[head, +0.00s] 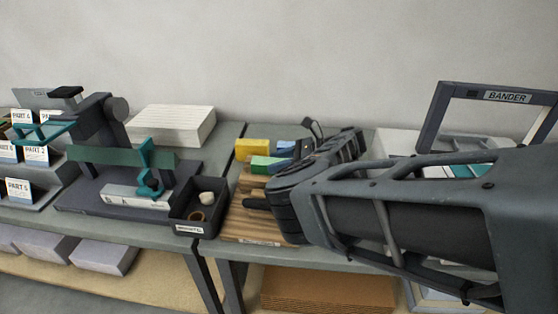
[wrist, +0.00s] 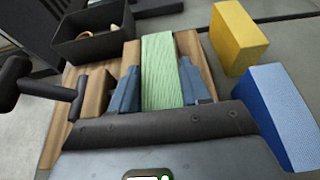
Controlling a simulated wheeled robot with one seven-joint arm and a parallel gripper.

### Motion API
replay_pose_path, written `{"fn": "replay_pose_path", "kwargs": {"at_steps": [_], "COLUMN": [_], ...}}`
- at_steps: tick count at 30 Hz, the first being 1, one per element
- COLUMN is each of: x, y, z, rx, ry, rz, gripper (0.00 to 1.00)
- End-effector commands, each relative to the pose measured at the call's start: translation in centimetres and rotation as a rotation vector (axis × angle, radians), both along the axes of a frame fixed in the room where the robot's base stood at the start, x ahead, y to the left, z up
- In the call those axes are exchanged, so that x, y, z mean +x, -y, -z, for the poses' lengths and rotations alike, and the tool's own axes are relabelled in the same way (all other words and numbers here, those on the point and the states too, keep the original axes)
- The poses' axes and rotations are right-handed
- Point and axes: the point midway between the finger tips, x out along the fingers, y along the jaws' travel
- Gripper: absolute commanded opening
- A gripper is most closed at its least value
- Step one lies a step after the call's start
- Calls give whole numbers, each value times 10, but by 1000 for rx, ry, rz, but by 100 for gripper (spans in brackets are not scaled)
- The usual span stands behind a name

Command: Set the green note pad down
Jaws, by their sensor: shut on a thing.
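The green note pad (wrist: 161,62) stands between the two blue-grey fingers of my gripper (wrist: 160,92) in the wrist view. My gripper is shut on it. In the head view the green pad (head: 262,163) shows just left of my gripper's dark body, which hides part of it and the fingertips. I cannot tell whether the pad's lower edge touches the rack.
A yellow block (wrist: 238,38) and a blue block (wrist: 281,112) stand close on the right in the wrist view. A black bin (head: 200,207) with a ring and a white piece is left of the rack. A machine (head: 105,150) stands further left, and a frame marked BANDER (head: 436,118) at right.

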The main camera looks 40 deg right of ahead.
Motion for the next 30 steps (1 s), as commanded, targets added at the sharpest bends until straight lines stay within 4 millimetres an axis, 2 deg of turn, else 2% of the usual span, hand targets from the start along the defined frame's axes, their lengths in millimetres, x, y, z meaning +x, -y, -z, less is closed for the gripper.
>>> {"fn": "replay_pose_path", "kwargs": {"at_steps": [9,10,18,30], "x": [0,0,0,3], "y": [0,0,0,3], "z": [2,3,2,-5], "rx": [-1,0,-1,0], "ry": [1,0,1,1], "rz": [0,0,0,-1], "gripper": [6,47,72,72]}}
